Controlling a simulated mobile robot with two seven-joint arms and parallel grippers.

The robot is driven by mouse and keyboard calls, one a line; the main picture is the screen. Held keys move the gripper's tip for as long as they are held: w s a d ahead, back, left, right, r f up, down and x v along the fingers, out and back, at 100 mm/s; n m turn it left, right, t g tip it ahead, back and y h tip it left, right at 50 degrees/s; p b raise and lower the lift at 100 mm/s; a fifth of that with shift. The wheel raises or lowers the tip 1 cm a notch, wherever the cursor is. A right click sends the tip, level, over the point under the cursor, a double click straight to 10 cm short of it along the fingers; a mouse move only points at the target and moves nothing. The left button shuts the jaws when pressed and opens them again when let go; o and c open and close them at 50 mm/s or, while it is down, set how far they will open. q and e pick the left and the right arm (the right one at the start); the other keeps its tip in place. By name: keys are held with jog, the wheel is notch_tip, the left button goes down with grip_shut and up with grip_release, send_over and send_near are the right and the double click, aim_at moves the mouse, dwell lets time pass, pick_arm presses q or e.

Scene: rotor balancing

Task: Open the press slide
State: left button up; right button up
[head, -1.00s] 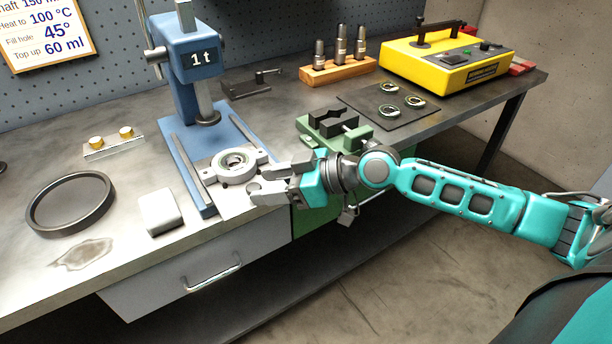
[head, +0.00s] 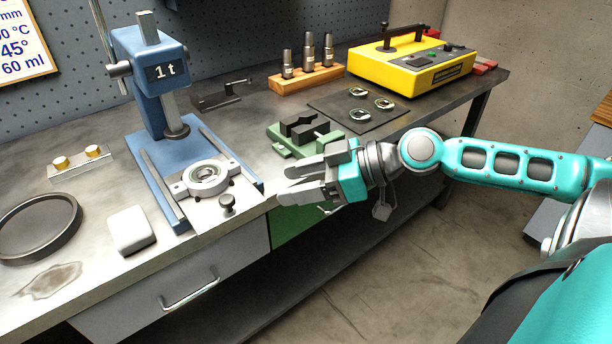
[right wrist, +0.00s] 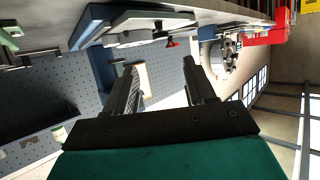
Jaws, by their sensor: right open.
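The blue press (head: 160,70) marked 1 t stands on the bench. Its slide (head: 205,215) is a light plate between two rails, reaching the bench's front edge. A grey round housing (head: 180,190) sits on it, forward of the ram. The slide's dark knob (head: 228,203) stands upright at its front, uncovered. My right gripper (head: 282,186) is open and empty, to the right of the knob and apart from it. In the right wrist view, the open fingers (right wrist: 160,68) have nothing between them. My left gripper is not in view.
A green vise-like fixture (head: 288,150) stands behind my right gripper. A white block (head: 131,230) and a dark ring (head: 75,228) lie left of the press. A yellow unit (head: 385,76) stands at the back right. Free floor lies before the bench.

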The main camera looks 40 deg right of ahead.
jog(key=shift+s+d+r, duration=0.25)
jog(key=shift+s+d, duration=0.15)
jog(key=shift+f, duration=0.1)
dwell(0.4)
jog(key=s+d+f+m+t+h, duration=0.1)
jog(key=s+f+m+h, duration=0.1)
jog(key=f, duration=0.5)
jog(key=s+d+f+m+h, duration=0.1)
jog(key=f+m+h, duration=0.15)
jog(key=f, duration=0.55)
jog(key=s+a+f+m+h, duration=0.2)
jog(key=s+a+f, duration=0.3)
jog(key=a+f, duration=0.5)
jog(key=shift+s+a+f+t+h, duration=0.15)
jog(key=shift+a+t+h, duration=0.25)
jog(key=shift+h, duration=0.35)
